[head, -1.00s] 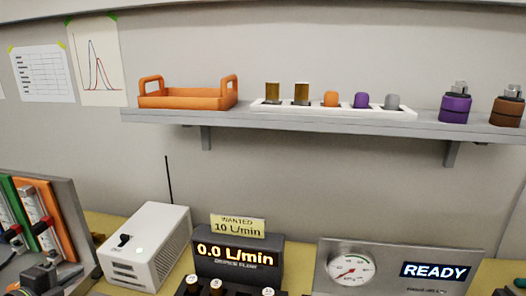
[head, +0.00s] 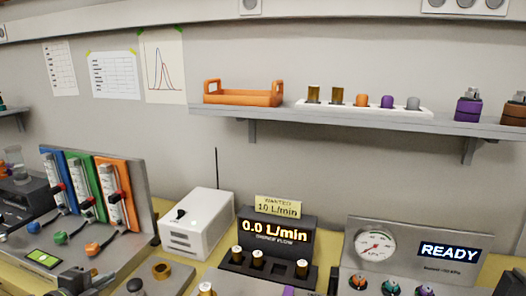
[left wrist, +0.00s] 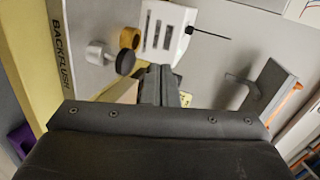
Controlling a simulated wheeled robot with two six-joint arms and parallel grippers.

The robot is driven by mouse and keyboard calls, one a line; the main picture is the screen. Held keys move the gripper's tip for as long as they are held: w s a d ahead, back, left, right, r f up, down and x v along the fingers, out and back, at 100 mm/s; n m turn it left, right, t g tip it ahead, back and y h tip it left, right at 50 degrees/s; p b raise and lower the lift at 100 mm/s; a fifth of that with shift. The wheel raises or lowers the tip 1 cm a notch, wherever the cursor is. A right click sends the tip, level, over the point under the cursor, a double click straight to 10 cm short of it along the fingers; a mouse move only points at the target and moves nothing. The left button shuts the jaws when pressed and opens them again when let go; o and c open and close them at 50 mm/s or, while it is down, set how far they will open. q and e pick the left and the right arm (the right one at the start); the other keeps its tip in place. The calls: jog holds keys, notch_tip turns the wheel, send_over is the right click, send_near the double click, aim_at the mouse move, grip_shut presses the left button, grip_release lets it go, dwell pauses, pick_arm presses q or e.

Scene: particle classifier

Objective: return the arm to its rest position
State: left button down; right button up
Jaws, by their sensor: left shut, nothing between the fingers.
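My left gripper (head: 78,283) shows only partly at the bottom left edge of the head view, dark grey, in front of the panel with the coloured flow tubes. In the left wrist view its fingers (left wrist: 158,86) are together with nothing between them. Beyond them are a black knob (left wrist: 125,62), a brass ring (left wrist: 130,38) and a white box (left wrist: 168,30). The gripper looks apart from all of these.
A panel (head: 148,215) with blue, green and orange flow tubes stands at left. The white box (head: 198,222) with an antenna, a flow display (head: 268,236) and a gauge panel (head: 415,250) line the bench. A shelf (head: 350,120) above holds an orange tray (head: 243,99) and vials.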

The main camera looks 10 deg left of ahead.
pick_arm(q)
jog(key=s+d+f+n+g+y, duration=0.3)
jog(key=s+d+f+n+g, duration=0.3)
jog(key=s+f+n, duration=0.5)
jog(key=s+d+f+n+g, duration=0.45)
jog(key=s+d+n, duration=0.25)
jog(key=s+d, duration=0.55)
notch_tip(320, 180, down, 26)
jog(key=a+f+g+h, duration=0.1)
jog(key=a, duration=0.1)
jog(key=s+d+f+g, duration=0.1)
jog(key=s+f, duration=1.3)
jog(key=s, duration=0.1)
jog(key=shift+s+f+h, duration=0.25)
jog(key=shift+s+h, duration=0.05)
